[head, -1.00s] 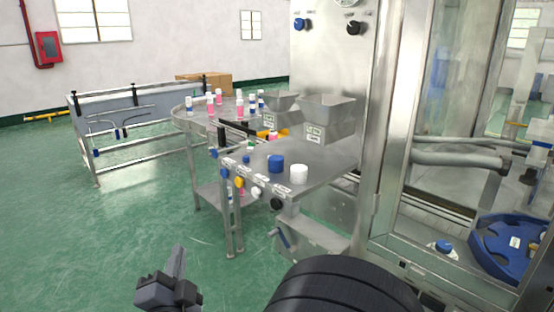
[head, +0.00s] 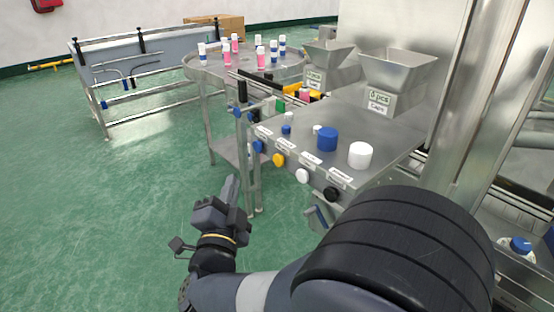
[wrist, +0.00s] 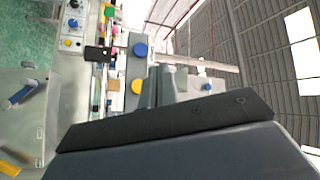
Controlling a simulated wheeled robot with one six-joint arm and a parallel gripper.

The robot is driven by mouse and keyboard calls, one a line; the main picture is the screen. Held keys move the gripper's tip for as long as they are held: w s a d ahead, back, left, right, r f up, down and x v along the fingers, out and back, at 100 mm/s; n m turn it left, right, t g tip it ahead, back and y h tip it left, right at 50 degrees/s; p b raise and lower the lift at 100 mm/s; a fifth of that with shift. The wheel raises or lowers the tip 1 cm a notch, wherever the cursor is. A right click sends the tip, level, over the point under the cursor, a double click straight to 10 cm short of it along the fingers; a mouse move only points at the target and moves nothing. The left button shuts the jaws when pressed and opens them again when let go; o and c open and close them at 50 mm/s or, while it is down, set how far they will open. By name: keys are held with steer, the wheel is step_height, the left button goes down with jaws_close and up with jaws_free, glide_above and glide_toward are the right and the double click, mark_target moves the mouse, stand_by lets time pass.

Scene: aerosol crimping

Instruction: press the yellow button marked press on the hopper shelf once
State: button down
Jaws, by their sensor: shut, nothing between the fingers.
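The yellow button (head: 278,160) is on the front edge of the metal hopper shelf (head: 378,150), between a blue button (head: 258,147) and a white button (head: 302,176). A black knob (head: 331,193) is further right. The label above the yellow button is too small to read. The wrist view shows a yellow round button (wrist: 138,87) and a blue one (wrist: 140,50) just left of my fingers. My gripper (head: 233,183) is shut and empty, pointing up, left of and lower in the picture than the yellow button, with a gap between. It also shows in the wrist view (wrist: 161,80).
A round table (head: 212,66) with several small bottles stands behind. A rail stand (head: 150,75) is at left. Green floor at left is clear.

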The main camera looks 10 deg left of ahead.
mark_target(281, 159)
steer(key=w+d, duration=0.5)
steer(key=w, duration=0.1)
steer(key=shift+w+d+p, duration=0.3)
steer(key=shift+d+p, duration=0.05)
steer(key=shift+p, duration=0.1)
stand_by(1.9)
steer(key=shift+w+d+b, duration=0.25)
steer(key=shift+w+b, duration=0.1)
steer(key=shift+b, duration=0.15)
